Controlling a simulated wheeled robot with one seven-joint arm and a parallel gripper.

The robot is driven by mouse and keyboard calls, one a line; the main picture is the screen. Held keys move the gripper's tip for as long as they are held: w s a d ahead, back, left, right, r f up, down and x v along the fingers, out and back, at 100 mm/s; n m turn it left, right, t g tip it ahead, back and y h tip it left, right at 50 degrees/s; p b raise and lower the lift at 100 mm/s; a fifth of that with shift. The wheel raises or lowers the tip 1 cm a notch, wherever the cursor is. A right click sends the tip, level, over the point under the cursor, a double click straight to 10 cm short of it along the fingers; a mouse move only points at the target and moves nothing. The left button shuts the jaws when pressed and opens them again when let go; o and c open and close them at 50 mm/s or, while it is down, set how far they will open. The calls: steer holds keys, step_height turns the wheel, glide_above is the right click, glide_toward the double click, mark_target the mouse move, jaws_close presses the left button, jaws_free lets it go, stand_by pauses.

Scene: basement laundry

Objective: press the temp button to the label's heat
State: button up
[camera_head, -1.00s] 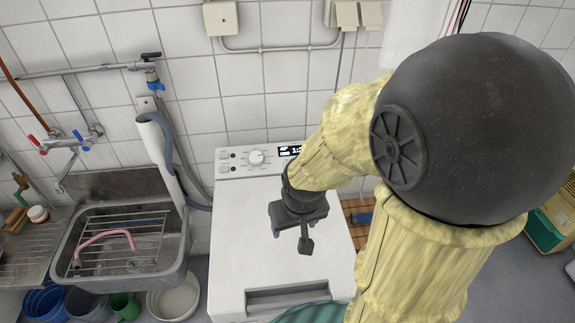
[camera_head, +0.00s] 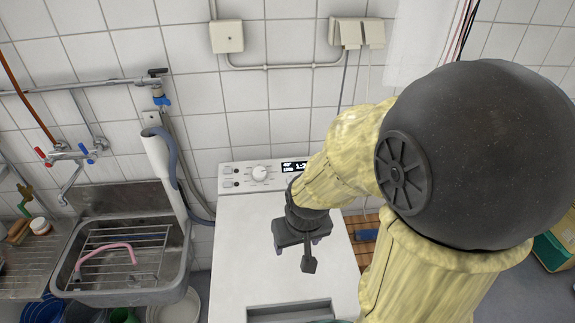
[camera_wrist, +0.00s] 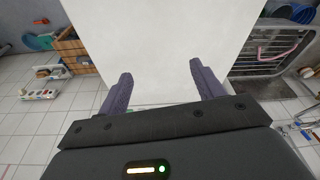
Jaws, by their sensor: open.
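The white washing machine (camera_head: 262,230) stands against the tiled wall. Its control panel (camera_head: 241,186) runs along the back edge, with a round knob (camera_head: 260,173), small buttons (camera_head: 228,170) at the left and a dark lit display (camera_head: 293,166). The display's right part is hidden by my arm; its small text is hard to read. I cannot tell which button is the temp button. My gripper (camera_head: 300,246) is above the machine's white top, in front of the panel. In the wrist view, my gripper (camera_wrist: 161,72) has its purple fingers apart with nothing between them, over the plain white top.
A metal sink (camera_head: 125,265) with a rack and a pink hose is left of the machine. A grey drain hose (camera_head: 172,160) hangs between them. A wooden crate (camera_wrist: 75,50) stands on the machine's other side. The space above the machine's left half is clear.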

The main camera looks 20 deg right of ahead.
steer(key=shift+c, duration=0.2)
jaws_close()
stand_by(1.4)
